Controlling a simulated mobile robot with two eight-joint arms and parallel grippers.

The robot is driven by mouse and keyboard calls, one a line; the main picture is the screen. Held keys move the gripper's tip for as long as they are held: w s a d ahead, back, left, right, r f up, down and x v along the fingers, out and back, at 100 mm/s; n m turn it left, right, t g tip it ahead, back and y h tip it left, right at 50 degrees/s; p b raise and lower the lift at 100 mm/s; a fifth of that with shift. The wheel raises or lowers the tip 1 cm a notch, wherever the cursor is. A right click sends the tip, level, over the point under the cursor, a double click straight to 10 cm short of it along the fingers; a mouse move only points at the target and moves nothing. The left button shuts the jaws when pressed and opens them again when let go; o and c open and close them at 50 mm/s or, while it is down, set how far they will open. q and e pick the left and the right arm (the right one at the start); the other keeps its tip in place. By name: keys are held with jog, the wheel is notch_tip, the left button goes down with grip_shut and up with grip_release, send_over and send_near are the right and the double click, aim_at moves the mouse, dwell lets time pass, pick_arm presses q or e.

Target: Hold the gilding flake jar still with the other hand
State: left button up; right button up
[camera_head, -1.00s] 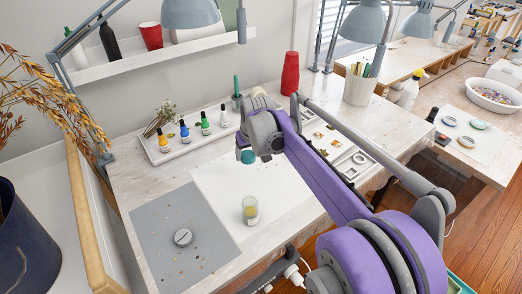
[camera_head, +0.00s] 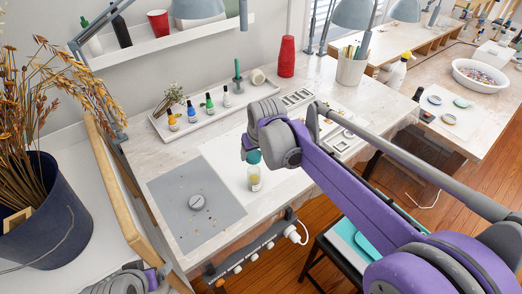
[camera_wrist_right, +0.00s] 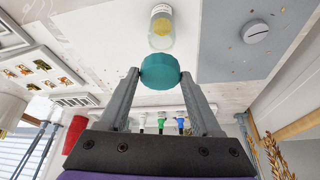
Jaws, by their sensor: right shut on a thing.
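The gilding flake jar (camera_head: 255,183), a small clear jar with yellow-gold contents, stands upright on the white sheet near the table's front. It also shows in the right wrist view (camera_wrist_right: 161,28). My right gripper (camera_head: 251,143) is above it, shut on a round teal lid (camera_head: 254,157). I cannot tell whether lid and jar touch. Part of my left arm shows at the bottom left, but its gripper is out of view.
A grey mat (camera_head: 170,187) with scattered flakes and a grey disc (camera_head: 197,202) lies left of the jar. Behind stands a white tray (camera_head: 160,125) with several small bottles. A dark blue bucket (camera_head: 60,225) is at left.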

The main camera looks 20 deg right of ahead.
aim_at(255, 159)
pick_arm(q)
jog(key=shift+f, duration=0.1)
pick_arm(e)
jog(key=shift+f, duration=0.1)
jog(key=shift+f+b, duration=1.05)
jog(key=shift+f, duration=1.05)
pick_arm(q)
jog(key=s+f, duration=0.1)
jog(key=f, duration=0.2)
jog(key=shift+s, duration=0.35)
jog(key=shift+w, duration=0.1)
jog(key=shift+s+f+b, duration=0.25)
jog(key=shift+f+b, duration=0.15)
jog(key=shift+f, duration=0.15)
pick_arm(e)
jog(key=shift+f, duration=0.75)
jog(key=o, duration=1.4)
jog(key=v, duration=1.1)
pick_arm(q)
jog(key=shift+w+r+p, duration=0.15)
jog(key=shift+r+p, duration=0.15)
jog(key=shift+r, duration=0.1)
pick_arm(e)
jog(key=s+d+f, duration=0.1)
jog(key=s+f, duration=0.6)
jog(key=s, duration=0.3)
jog(key=s+d+f+m+t, duration=0.1)
jog(key=s+f, duration=0.6)
jog(key=s, duration=0.4)
jog(key=shift+d, duration=0.2)
